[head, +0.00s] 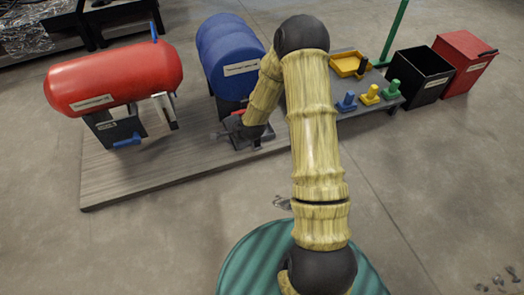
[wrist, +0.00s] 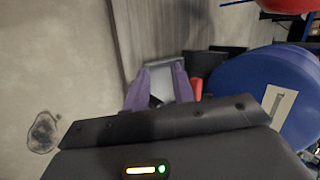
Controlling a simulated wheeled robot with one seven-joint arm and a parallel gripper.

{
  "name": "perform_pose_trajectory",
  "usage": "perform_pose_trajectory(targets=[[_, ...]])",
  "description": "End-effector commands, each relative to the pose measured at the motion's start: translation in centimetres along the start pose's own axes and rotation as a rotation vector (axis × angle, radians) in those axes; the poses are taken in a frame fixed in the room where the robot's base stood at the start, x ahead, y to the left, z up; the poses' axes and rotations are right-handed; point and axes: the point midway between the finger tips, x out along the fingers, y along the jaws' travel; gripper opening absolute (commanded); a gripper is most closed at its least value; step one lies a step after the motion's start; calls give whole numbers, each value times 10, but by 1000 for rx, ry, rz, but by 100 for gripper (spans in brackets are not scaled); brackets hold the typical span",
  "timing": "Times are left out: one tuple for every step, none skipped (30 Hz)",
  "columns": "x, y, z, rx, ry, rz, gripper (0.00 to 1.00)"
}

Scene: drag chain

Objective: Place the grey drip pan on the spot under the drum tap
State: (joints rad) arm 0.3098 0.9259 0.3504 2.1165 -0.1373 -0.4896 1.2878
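The blue drum (head: 230,60) lies on its side at the middle of the wooden platform, and its blue end (wrist: 265,90) fills the right of the wrist view. A red part, apparently the drum tap (wrist: 196,88), shows just right of my fingers. My gripper (wrist: 160,78) has two purple fingers, low in front of the drum. A light grey piece, apparently the drip pan (wrist: 165,65), shows between and beyond the fingertips. I cannot tell whether they grip it. In the head view my arm's end partly hides the place below the drum; the spot itself is not clearly visible.
A red tank (head: 115,78) on a dark stand is at left. At right are a yellow tray (head: 350,63), coloured knobs (head: 370,94), a black bin (head: 418,78) and a red bin (head: 463,62). The platform (head: 130,180) is bare at front left. Open floor lies before it.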

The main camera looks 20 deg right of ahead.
Motion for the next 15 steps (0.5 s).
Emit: perform_pose_trajectory(targets=[[-17,-4,2,-95,8,28,25],[-26,-4,3,-150,13,48,25],[-39,-4,4,-225,16,76,25],[-49,-4,5,-278,19,97,25],[-59,-4,5,-331,21,117,25],[-72,-3,7,-401,22,145,25],[-82,-3,7,-452,23,165,25],[-92,-2,8,-502,22,185,25],[-106,-1,10,-567,21,211,25],[-117,1,11,-615,18,231,25],[-128,2,12,-661,15,250,25],[-142,5,13,-722,10,276,25],[-152,6,15,-766,5,294,25],[-163,9,16,-810,-2,312,25],[-177,12,18,-867,-12,335,25]])
